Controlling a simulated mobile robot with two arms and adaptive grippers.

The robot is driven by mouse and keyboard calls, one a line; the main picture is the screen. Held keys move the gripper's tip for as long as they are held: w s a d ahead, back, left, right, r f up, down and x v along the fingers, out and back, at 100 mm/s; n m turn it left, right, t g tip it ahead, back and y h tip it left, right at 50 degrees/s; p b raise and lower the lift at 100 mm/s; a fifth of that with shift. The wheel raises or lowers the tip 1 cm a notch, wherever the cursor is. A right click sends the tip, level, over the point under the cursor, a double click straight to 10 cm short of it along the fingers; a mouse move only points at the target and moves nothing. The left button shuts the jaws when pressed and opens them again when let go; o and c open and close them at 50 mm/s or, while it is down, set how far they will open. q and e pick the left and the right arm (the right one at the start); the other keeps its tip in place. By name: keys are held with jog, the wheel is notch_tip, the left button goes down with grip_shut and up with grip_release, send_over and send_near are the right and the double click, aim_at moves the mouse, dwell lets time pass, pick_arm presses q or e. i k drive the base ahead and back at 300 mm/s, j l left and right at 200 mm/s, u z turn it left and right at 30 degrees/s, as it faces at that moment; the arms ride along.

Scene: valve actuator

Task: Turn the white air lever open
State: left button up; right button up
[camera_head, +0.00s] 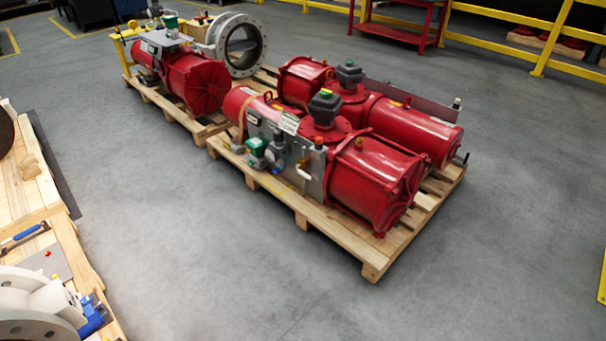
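Red valve actuators lie on a wooden pallet in the middle of the head view. The nearer red actuator (372,185) carries a grey panel on the side that faces me. A small white lever (304,174) shows low on this panel, left of the big red cylinder. It is small in the picture, and I cannot tell its exact position. A green-topped fitting (257,146) sits on the panel left of the lever. Neither of my grippers is in view.
The wooden pallet (340,238) sticks out below the near actuator. Another pallet with a red actuator (197,82) and a grey flanged valve (240,44) stands behind left. Pallets with white parts (35,305) are at lower left. Grey floor (190,250) in front is clear.

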aim_at(297, 168)
jog(key=i+l+z, duration=0.1)
jog(key=i, duration=1.15)
